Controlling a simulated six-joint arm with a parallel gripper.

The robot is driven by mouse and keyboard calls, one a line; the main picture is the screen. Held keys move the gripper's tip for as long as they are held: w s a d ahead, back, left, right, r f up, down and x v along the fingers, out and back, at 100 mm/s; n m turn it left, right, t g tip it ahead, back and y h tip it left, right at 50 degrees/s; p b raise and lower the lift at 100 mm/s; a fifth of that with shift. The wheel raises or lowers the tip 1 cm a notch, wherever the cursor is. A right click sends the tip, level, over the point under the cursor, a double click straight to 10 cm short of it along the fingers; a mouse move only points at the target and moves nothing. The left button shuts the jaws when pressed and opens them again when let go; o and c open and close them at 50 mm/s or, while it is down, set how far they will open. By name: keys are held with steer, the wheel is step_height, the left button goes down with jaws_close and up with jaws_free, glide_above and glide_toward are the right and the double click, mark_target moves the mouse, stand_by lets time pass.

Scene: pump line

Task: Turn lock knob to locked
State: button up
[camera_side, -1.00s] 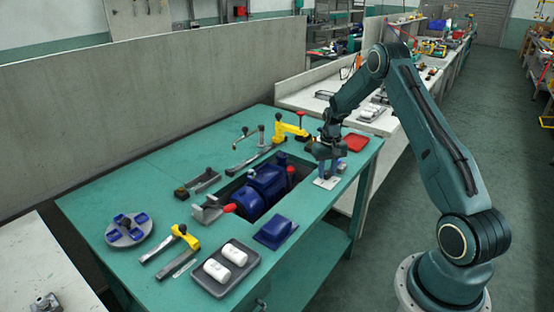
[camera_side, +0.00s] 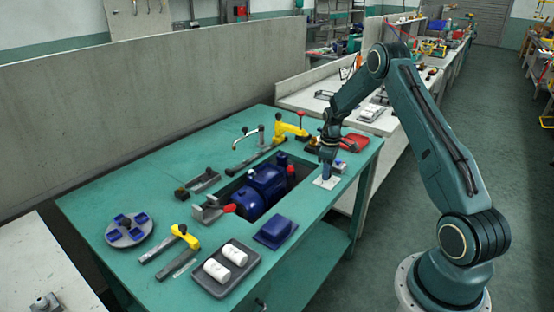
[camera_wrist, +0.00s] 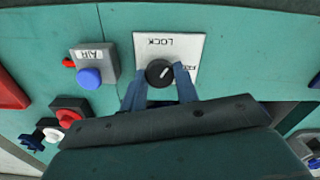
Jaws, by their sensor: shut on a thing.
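The lock knob (camera_wrist: 159,73) is a small round black knob with a white pointer line, on a white label plate (camera_wrist: 151,45). The plate also shows in the side view (camera_side: 326,183). In the wrist view the label reads LOCK upside down at the top, and a second, partly hidden word is at the right. The pointer line slants toward the upper right, between the two words. My gripper (camera_wrist: 161,82) has its blue fingers on either side of the knob and is shut on it. In the side view my gripper (camera_side: 327,166) reaches down over the plate and hides the knob.
A grey AIR box (camera_wrist: 94,66) with a blue button stands left of the plate in the wrist view, with a red knob (camera_wrist: 69,115) below it. A blue pump (camera_side: 262,187) sits in the bench recess. A red tray (camera_side: 355,143) lies behind my gripper.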

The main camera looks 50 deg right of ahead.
steer(key=n, duration=0.6)
steer(key=shift+w, duration=0.1)
stand_by(0.4)
steer(key=o, duration=1)
steer(key=shift+c, duration=0.2)
steer(key=shift+r, duration=0.1)
step_height(320, 180, up, 14)
stand_by(0.3)
